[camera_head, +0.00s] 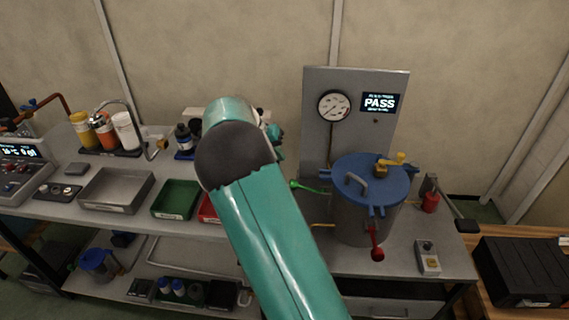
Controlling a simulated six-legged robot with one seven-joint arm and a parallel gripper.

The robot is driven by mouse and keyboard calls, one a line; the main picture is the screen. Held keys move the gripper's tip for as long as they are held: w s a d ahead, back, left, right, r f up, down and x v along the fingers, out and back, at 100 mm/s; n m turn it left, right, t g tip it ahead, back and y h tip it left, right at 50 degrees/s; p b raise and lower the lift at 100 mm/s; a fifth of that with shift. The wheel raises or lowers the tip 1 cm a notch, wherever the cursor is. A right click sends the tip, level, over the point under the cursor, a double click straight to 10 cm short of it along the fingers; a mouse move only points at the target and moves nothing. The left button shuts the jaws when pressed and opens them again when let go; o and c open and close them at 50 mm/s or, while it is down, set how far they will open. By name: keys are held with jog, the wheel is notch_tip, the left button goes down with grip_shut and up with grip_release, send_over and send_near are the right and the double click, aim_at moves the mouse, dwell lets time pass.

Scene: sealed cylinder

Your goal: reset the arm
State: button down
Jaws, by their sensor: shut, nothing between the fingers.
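My teal arm reaches up through the middle of the head view, with its dark rounded joint toward the back of the bench. Small white and dark teal parts of the arm's far end show just right of that joint. My gripper's fingers are hidden behind the arm, so I cannot see them. A grey sealed cylinder (358,222) with a blue lid (370,178) stands upright on the bench to the right of the arm. Its lid carries a yellow valve (392,163), and a red-knobbed lever (376,240) hangs at its front.
A gauge panel (389,130) reading PASS stands behind the cylinder. A grey tray (115,190), a green tray (175,199) and a partly hidden red tray (208,210) lie left. Bottles (103,130) stand at back left. A black case (525,270) sits at far right.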

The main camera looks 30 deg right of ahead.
jog(key=shift+a+r, duration=0.15)
jog(key=shift+r, duration=0.1)
dwell(0.3)
jog(key=s+a+r+n+t+y, duration=0.2)
jog(key=s+a+r+y, duration=0.1)
jog(key=s+a+r, duration=0.4)
jog(key=s+a+r+n+t+y, duration=0.25)
jog(key=s+r, duration=0.25)
jog(key=s, duration=0.5)
jog(key=s+a+n+t, duration=0.1)
jog(key=s+a+n, duration=0.1)
jog(key=s+a, duration=0.3)
jog(key=s+a+n+t+y, duration=0.1)
jog(key=s+a, duration=0.3)
jog(key=s, duration=0.7)
jog(key=shift+s+a+r+n+t, duration=0.15)
jog(key=shift+s+a+n+t, duration=0.2)
jog(key=shift+s+n, duration=0.1)
jog(key=shift+d, duration=0.15)
